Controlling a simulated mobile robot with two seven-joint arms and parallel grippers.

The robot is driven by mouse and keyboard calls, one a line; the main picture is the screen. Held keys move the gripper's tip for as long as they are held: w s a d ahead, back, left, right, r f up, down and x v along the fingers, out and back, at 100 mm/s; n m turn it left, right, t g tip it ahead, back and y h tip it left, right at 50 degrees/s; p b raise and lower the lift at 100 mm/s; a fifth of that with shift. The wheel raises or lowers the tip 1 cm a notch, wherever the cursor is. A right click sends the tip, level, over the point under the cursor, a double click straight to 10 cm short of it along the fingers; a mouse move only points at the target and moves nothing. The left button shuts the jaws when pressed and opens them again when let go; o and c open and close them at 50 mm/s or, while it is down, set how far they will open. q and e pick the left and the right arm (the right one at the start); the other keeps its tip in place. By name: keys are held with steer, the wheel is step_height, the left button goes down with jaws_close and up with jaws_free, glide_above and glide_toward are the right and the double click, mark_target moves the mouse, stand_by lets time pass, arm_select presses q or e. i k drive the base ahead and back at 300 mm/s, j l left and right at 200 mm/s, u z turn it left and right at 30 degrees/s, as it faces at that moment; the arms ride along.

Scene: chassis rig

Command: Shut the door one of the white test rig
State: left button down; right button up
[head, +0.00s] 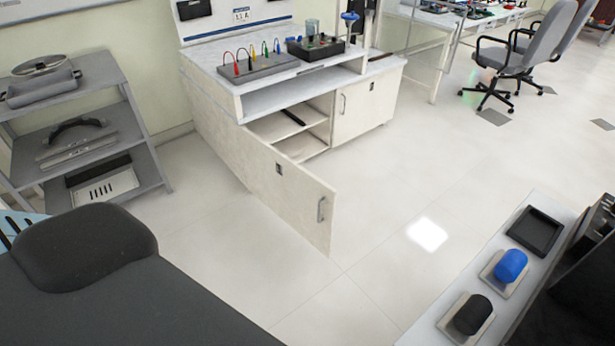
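The white test rig (222,98) stands at the upper middle of the head view, against the wall. Its left door (283,190) is swung wide open toward me, with a metal handle (321,209) near its free edge. Behind the door the cabinet's inner shelf (275,126) shows, with a dark item on it. The right door (366,103) of the rig is shut. I cannot tell from markings which door is door one; the left one is the open one. Neither of my grippers is in the view.
A grey shelf rack (150,150) stands at the left. A dark padded seat (85,245) fills the lower left. A white bench (478,262) with a blue roll and a black roll is at the lower right. Office chairs (520,55) stand far right. The floor (385,225) before the door is clear.

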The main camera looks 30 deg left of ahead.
mark_target(305, 202)
steer(key=i+j, duration=0.2)
steer(key=j, duration=0.15)
steer(key=i+j, duration=0.15)
steer(key=j, duration=0.15)
steer(key=i+j, duration=0.2)
steer(key=j, duration=0.15)
steer(key=i+j, duration=0.2)
steer(key=j, duration=0.1)
